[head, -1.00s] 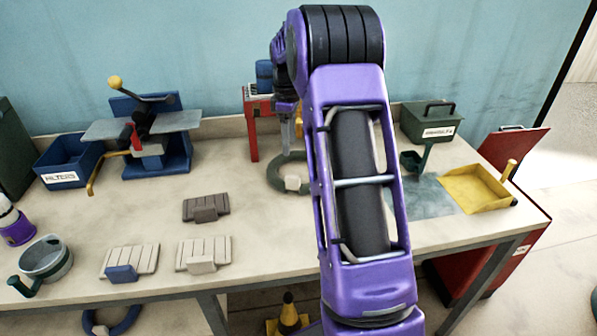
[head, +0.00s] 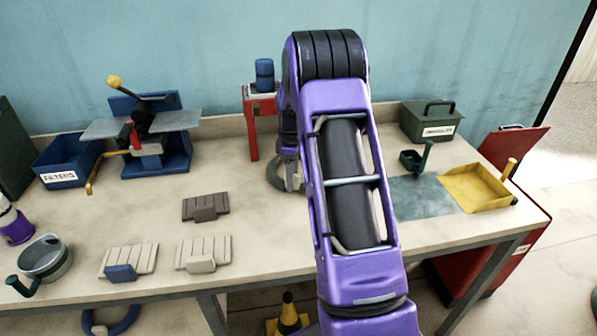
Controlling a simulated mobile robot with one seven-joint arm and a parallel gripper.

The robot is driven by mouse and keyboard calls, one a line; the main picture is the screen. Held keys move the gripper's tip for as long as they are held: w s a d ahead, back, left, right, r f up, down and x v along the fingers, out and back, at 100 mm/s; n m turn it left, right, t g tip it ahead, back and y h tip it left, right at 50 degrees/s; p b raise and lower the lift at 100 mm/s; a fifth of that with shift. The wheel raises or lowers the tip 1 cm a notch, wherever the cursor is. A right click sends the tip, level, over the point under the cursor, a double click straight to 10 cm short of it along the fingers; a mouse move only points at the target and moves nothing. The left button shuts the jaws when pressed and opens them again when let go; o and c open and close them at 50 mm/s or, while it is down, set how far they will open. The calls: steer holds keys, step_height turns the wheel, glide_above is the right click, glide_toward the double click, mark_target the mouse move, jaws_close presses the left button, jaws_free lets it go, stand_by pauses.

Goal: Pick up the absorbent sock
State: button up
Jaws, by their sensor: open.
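A grey-green ring-shaped roll (head: 274,176), which looks like the absorbent sock, lies on the bench near the middle. Only its left part shows; my arm and gripper hide the rest, including its pale block. My gripper (head: 292,184) is open, with its fingers pointing down at the front of the ring. Part of the gripper is behind my purple arm, and I cannot tell whether the fingers touch the ring.
A red stand (head: 253,125) with a blue cylinder (head: 264,75) is close behind my gripper. Grey slatted pads (head: 205,206) lie to the left. A dark green cup (head: 411,160), yellow tray (head: 474,188) and green box (head: 432,122) are to the right. A blue ring (head: 112,322) is below the bench.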

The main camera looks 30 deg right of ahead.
jaws_close()
steer(key=shift+r, duration=0.1)
stand_by(0.4)
